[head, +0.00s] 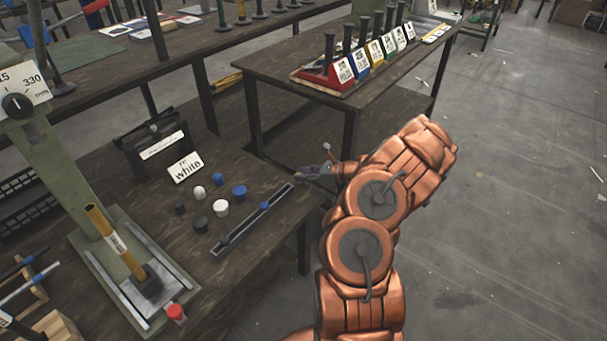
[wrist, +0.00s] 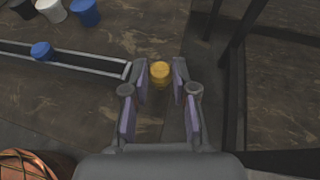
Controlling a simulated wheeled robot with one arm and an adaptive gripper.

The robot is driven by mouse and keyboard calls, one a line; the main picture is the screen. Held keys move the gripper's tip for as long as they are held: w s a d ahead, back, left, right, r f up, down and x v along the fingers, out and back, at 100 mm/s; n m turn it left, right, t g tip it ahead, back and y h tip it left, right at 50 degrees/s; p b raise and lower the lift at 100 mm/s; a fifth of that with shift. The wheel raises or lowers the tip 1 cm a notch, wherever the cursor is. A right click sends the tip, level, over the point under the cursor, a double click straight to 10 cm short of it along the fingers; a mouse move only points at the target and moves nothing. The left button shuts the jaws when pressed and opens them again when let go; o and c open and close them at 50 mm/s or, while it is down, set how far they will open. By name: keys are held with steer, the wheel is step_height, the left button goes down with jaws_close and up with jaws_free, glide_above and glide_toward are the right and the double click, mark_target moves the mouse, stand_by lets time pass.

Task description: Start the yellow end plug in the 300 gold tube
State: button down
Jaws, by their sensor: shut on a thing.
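The gold tube (head: 112,238) stands in a dark block on the green press base at the lower left of the head view. It looks leaning in this view, and its top end is open to view. It carries a white label too small to read. My gripper (head: 308,172) is far to its right, over the right end of the press table. In the wrist view my gripper (wrist: 160,78) is shut on the yellow end plug (wrist: 160,72), which sits between the fingertips. The plug is not discernible in the head view.
Loose white, blue and black plugs (head: 221,207) stand left of a slotted rail (head: 252,220) holding a blue plug (head: 265,205). A sign reading white (head: 186,167) stands behind them. A red-capped piece (head: 176,313) is by the press base. Another table (head: 270,70) holds coloured bins.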

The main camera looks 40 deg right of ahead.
steer(key=c, duration=0.8)
jaws_free()
steer(key=shift+c, duration=0.2)
steer(key=v, duration=1.2)
